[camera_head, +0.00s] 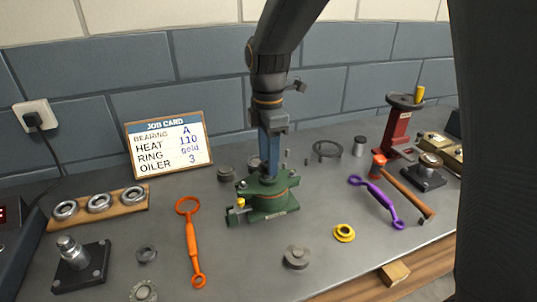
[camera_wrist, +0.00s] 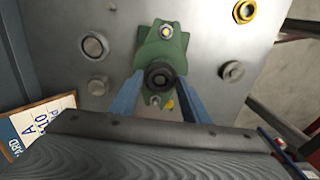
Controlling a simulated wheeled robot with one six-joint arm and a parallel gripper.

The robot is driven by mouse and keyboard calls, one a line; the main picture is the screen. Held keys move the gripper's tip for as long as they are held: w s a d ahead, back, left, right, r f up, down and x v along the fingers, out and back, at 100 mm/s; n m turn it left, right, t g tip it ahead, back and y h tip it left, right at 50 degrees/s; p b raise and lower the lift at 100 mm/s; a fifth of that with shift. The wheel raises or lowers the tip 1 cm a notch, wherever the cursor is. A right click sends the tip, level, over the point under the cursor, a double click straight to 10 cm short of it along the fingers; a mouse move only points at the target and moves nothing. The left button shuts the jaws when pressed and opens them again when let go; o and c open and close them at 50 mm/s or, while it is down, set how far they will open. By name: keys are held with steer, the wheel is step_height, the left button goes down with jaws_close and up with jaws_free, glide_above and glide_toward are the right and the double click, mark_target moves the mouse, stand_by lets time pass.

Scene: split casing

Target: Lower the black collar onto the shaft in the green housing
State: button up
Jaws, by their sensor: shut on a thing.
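The green housing (camera_head: 268,201) stands on the grey bench in the middle of the head view. It also shows in the wrist view (camera_wrist: 165,45), seen from above. My gripper (camera_head: 268,172) points straight down over the housing.
An orange ring spanner (camera_head: 191,243) lies left of the housing. A yellow flanged ring (camera_head: 344,233) and a grey round part (camera_head: 296,257) lie in front and to the right. A purple spanner (camera_head: 379,203) and red press (camera_head: 398,130) are further right. A job card (camera_head: 168,145) stands behind.

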steer(key=shift+f, duration=0.55)
steer(key=shift+f, duration=0.2)
stand_by(0.8)
steer(key=o, duration=1.1)
step_height(320, 180, up, 7)
steer(key=p, duration=0.5)
steer(key=shift+f+p, duration=0.15)
steer(key=shift+p, duration=0.15)
